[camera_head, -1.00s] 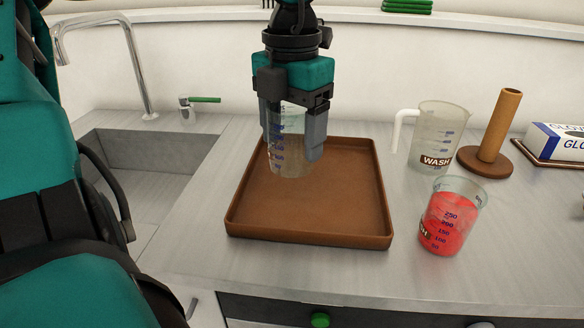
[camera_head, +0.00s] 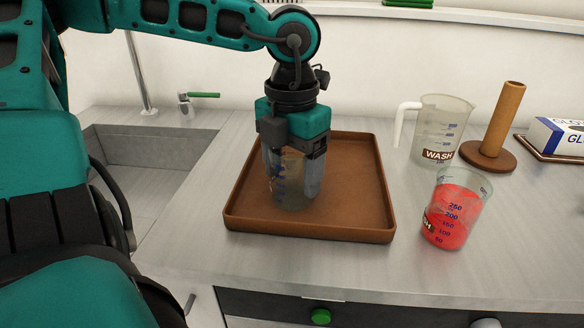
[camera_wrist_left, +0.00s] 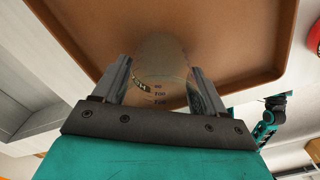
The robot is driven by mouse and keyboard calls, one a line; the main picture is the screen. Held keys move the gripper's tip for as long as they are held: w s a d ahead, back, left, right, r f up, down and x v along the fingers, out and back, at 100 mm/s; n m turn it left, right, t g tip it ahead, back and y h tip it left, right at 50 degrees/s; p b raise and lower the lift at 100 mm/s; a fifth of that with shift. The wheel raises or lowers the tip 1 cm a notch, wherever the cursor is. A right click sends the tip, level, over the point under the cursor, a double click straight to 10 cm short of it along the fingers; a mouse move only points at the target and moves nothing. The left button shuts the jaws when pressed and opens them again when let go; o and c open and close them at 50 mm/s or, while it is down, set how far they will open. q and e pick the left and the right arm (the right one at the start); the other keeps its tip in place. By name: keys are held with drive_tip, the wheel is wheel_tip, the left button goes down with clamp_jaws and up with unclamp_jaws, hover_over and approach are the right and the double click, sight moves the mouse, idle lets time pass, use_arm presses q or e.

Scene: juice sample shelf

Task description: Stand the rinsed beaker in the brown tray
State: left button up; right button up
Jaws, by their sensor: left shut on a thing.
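The clear beaker (camera_head: 290,190) with blue marks is upright between the fingers of my left gripper (camera_head: 293,172), which is shut on it. The beaker is empty. It is over the left half of the brown tray (camera_head: 355,190), low over its floor; I cannot tell whether its base touches. In the left wrist view the beaker (camera_wrist_left: 160,72) shows between both fingers of the left gripper (camera_wrist_left: 158,85), with the tray (camera_wrist_left: 235,30) behind it. My right gripper is not in view.
A beaker of red liquid (camera_head: 450,222) stands right of the tray. Behind it are a WASH jug (camera_head: 440,125), a brown upright post on a round base (camera_head: 495,120) and a glove box (camera_head: 560,138). A sink (camera_head: 145,155) with a tap lies left. Counter in front of the tray is clear.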

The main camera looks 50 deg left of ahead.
use_arm(q)
drive_tip(key=o, duration=1.2)
drive_tip(key=shift+r+p, duration=0.45)
wheel_tip(320, 180, up, 11)
drive_tip(key=shift+r+p, duration=0.2)
drive_tip(key=shift+p, duration=0.8)
